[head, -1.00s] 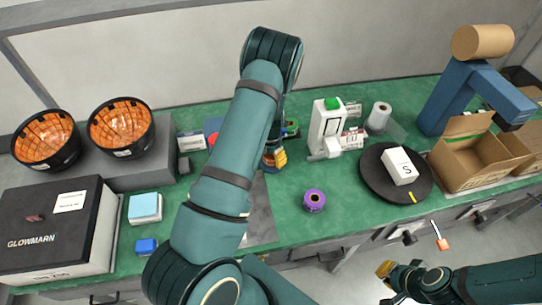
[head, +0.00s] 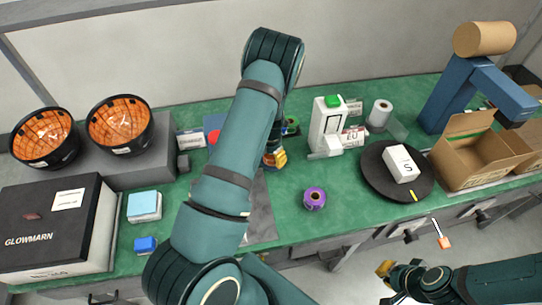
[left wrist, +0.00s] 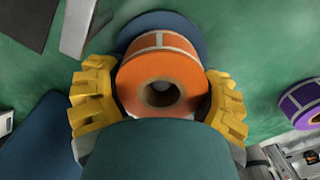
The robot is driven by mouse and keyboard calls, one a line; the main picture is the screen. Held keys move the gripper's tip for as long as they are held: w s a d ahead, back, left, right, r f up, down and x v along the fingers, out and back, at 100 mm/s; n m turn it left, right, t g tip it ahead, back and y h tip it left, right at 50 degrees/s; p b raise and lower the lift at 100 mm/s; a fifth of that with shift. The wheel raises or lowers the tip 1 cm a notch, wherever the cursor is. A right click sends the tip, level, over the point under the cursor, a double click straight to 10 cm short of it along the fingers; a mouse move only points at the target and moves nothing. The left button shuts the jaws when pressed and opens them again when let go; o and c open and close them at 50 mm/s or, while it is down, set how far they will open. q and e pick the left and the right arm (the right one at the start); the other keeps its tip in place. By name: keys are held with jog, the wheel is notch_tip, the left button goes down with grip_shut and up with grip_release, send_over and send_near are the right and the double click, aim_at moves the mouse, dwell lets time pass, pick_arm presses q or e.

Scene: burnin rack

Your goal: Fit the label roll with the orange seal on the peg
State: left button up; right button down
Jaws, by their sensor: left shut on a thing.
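The orange label roll (left wrist: 160,82) sits between the yellow fingers of my left gripper (left wrist: 158,100) in the left wrist view, its core hole facing the camera. The gripper is shut on it. A dark blue round shape (left wrist: 135,28) shows behind the roll. In the head view my left gripper (head: 275,158) is low over the green bench, and my arm hides most of the roll. A purple roll (head: 315,198) stands on the bench to its right, also in the left wrist view (left wrist: 303,103). I cannot make out the peg. My right gripper (head: 385,269) is below the bench's front edge, fingers unclear.
A white device with a green top (head: 330,125) and a white roll (head: 379,113) stand at the back. A black turntable (head: 375,182) bears a white box (head: 400,163). An open carton (head: 470,160) is at right, a black box (head: 50,220) at left. The bench around the purple roll is clear.

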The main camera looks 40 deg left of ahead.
pick_arm(q)
jog(key=shift+f, duration=0.25)
jog(key=o, duration=1.2)
jog(key=shift+c, duration=0.2)
notch_tip(320, 180, up, 12)
